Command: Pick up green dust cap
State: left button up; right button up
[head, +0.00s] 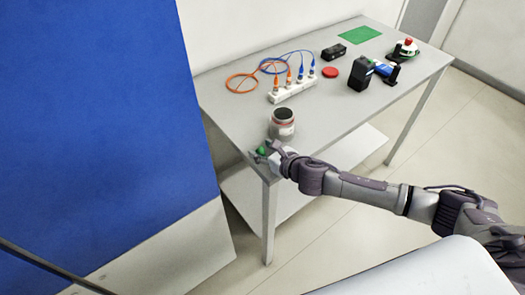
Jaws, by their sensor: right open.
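A small green object, which looks like the green dust cap (261,151), is at the near left corner of the grey table. My right gripper (259,153) is at this corner, with its fingers around or right beside the green cap. The gripper is open. Its fingers and wrist hide part of the cap and the table there, and I cannot tell whether they touch it. My left gripper is not in view.
A jar with a dark top (282,124) stands just behind my right gripper. A white connector block (292,90) with orange and blue cables, a red disc (330,72), a black device (361,74) and a green mat (359,35) are farther back. A blue panel (90,110) stands left.

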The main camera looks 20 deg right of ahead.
aim_at(261, 148)
jog(key=shift+w+a+f, duration=0.2)
jog(key=shift+w, duration=0.2)
jog(key=c, duration=0.8)
jog(key=shift+c, duration=0.2)
jog(key=shift+r, duration=0.1)
jog(key=shift+r, duration=0.2)
notch_tip(261, 148, up, 4)
jog(key=shift+f, duration=0.1)
jog(key=s+d+r+b, duration=0.1)
jog(key=s+d+r, duration=0.5)
jog(key=s+d, duration=0.2)
jog(key=shift+s+d+r+b, duration=0.15)
jog(key=shift+s+r+b, duration=0.1)
jog(key=shift+r+b, duration=0.1)
